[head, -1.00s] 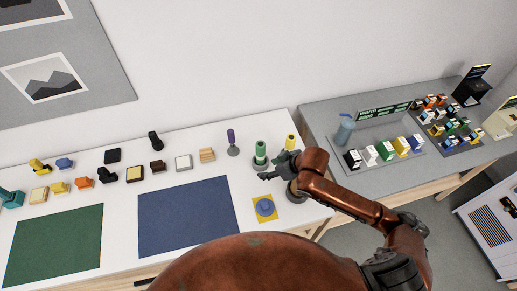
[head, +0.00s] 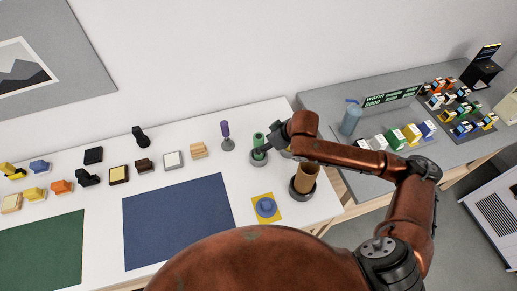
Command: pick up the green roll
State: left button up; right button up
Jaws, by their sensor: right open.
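The green roll (head: 258,141) stands upright in a dark round holder (head: 259,158) near the back right of the white table. My right gripper (head: 263,147) is open, with its dark fingers right at the roll from the right side. The fingers overlap the roll in the head view, and I cannot tell whether they touch it. The gripper's far side is partly hidden by its own wrist. My left gripper is not in view.
A purple-topped tool (head: 225,131) stands just left of the roll. A brown cylinder (head: 306,177) in a dark holder stands beneath my right arm. A blue round piece on a yellow square (head: 266,207) lies in front. The blue mat (head: 178,220) is clear.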

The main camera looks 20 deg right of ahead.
jog(key=shift+x, duration=3.1)
jog(key=shift+d, duration=0.2)
jog(key=shift+c, duration=0.7)
jog(key=c, duration=1.1)
jog(key=shift+c, duration=0.4)
